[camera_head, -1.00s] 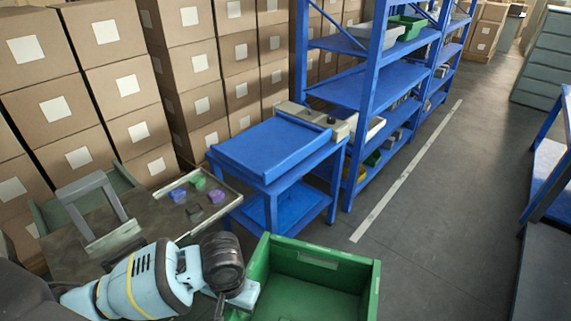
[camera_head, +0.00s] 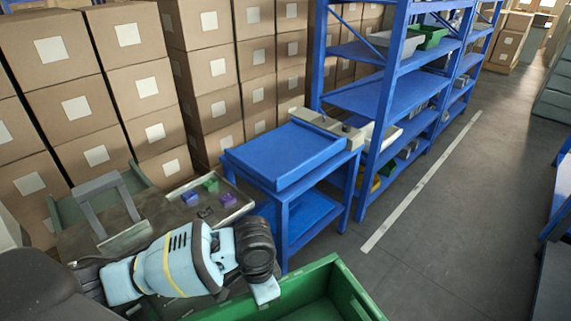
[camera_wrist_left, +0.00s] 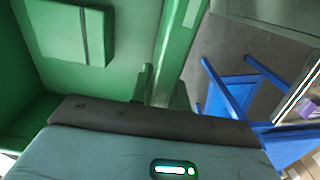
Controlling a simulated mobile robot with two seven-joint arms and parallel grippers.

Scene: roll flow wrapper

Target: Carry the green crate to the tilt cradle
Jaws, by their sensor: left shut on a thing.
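The green crate (camera_head: 352,287) is at the bottom of the head view, cut off by the lower edge. My left gripper (camera_head: 265,290) is at the crate's left side, shut on its wall or rim. The crate's green inside (camera_wrist_left: 35,50) fills the left of the left wrist view, close to the gripper (camera_wrist_left: 150,100); the fingertips are mostly hidden. A blue stand with a shallow blue tray top (camera_head: 285,155), apparently the tilt cradle, stands beyond the crate and apart from it. My right gripper is not in view.
A bench (camera_head: 150,212) with small purple and green blocks is at left, beside the stand. Stacked cartons (camera_head: 125,90) line the back. Blue shelving (camera_head: 375,95) stands right of the stand. Open grey floor (camera_head: 450,220) with a white line lies to the right.

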